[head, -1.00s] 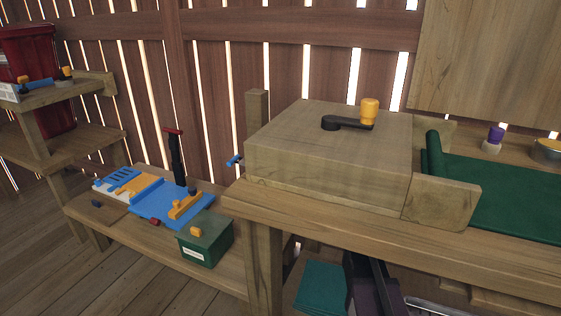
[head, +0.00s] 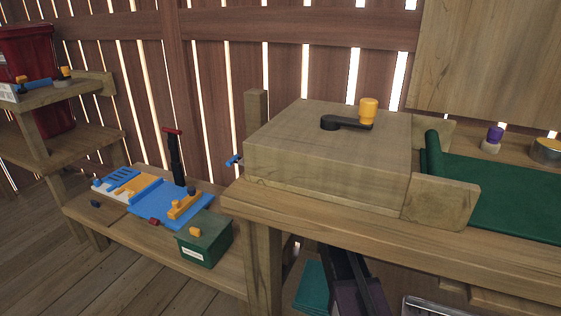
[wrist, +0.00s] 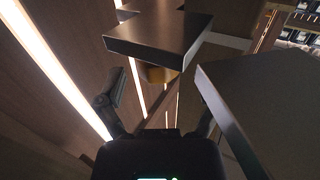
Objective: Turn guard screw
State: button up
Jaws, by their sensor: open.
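I cannot tell for certain which part is the guard screw. In the head view a small blue T-shaped handle (head: 233,160) sticks out at the left side of a wooden box (head: 325,150) on the bench. A black crank (head: 340,123) with a yellow knob (head: 368,110) lies on the box's top. My gripper (wrist: 160,98) is open in the wrist view, with nothing seen between its fingers. Ahead of it are a dark flat plate (wrist: 155,45) and a tan-yellow block (wrist: 157,75), partly hidden behind the plate. I cannot make out the gripper in the head view.
In the wrist view a large grey panel (wrist: 265,110) lies close on the right. In the head view a lower bench holds a blue tray (head: 165,208) and a green box (head: 204,240). Black and purple parts (head: 350,295) show below the main bench.

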jog(key=shift+x, duration=0.8)
